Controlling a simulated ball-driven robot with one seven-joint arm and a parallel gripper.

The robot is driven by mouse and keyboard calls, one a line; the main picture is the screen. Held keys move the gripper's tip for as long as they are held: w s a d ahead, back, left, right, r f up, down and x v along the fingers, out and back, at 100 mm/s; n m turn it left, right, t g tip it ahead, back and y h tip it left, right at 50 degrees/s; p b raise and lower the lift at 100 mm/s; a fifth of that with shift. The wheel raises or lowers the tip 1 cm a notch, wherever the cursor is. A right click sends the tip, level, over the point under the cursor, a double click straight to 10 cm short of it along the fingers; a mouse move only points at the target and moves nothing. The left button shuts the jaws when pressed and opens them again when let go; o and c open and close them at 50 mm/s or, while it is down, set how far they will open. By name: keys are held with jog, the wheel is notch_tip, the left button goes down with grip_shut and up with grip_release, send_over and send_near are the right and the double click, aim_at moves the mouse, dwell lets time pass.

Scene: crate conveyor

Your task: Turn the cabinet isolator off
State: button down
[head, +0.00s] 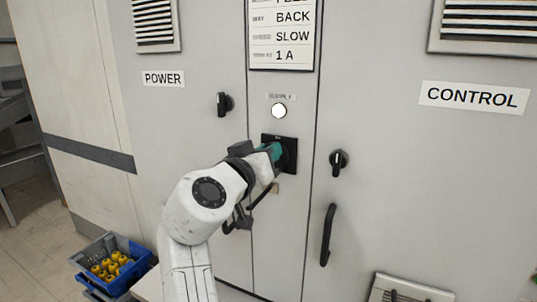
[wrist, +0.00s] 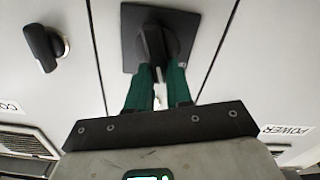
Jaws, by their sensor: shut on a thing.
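The cabinet isolator is a black rotary knob on a square black plate (head: 292,142), on the narrow middle panel of the grey cabinet. In the wrist view its plate (wrist: 130,22) fills the top centre, and the knob's grip (wrist: 155,42) points roughly along the fingers. My gripper (head: 275,152) reaches the knob from the lower left and hides much of it in the head view. Its two green fingers (wrist: 158,76) are shut on the knob, one on each side. The isolator's position markings are hidden or too small to read.
A lit white lamp (head: 279,111) sits above the isolator. Door handles flank it: a black knob (head: 224,104) on the POWER door, another (head: 339,160) and a bar handle (head: 328,235) on the CONTROL door. A blue crate (head: 118,287) with yellow items stands lower left.

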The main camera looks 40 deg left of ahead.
jog(key=n, duration=0.2)
jog(key=n+p, duration=0.1)
jog(key=n, duration=0.2)
jog(key=a+n, duration=0.1)
jog(key=n, duration=0.1)
jog(key=shift+s+f, duration=0.1)
jog(key=shift+f, duration=0.2)
jog(key=n, duration=0.1)
jog(key=n+p, duration=0.1)
jog(key=n, duration=0.2)
jog(key=shift+a+f+p, duration=0.15)
jog(key=shift+f+p, duration=0.1)
jog(key=shift+p, duration=0.15)
jog(key=shift+f+n+p, duration=0.2)
jog(key=shift+n+p, duration=0.15)
jog(key=shift+n, duration=0.4)
jog(key=shift+f+n+p, duration=0.15)
jog(key=shift+n+p, duration=0.15)
jog(key=shift+n, duration=0.45)
jog(key=shift+s+a, duration=0.1)
jog(key=c, duration=1)
grip_release()
jog(key=shift+s, duration=0.1)
jog(key=b+v, duration=0.2)
jog(key=v, duration=0.8)
jog(key=shift+s+f, duration=0.1)
jog(key=shift+s, duration=0.2)
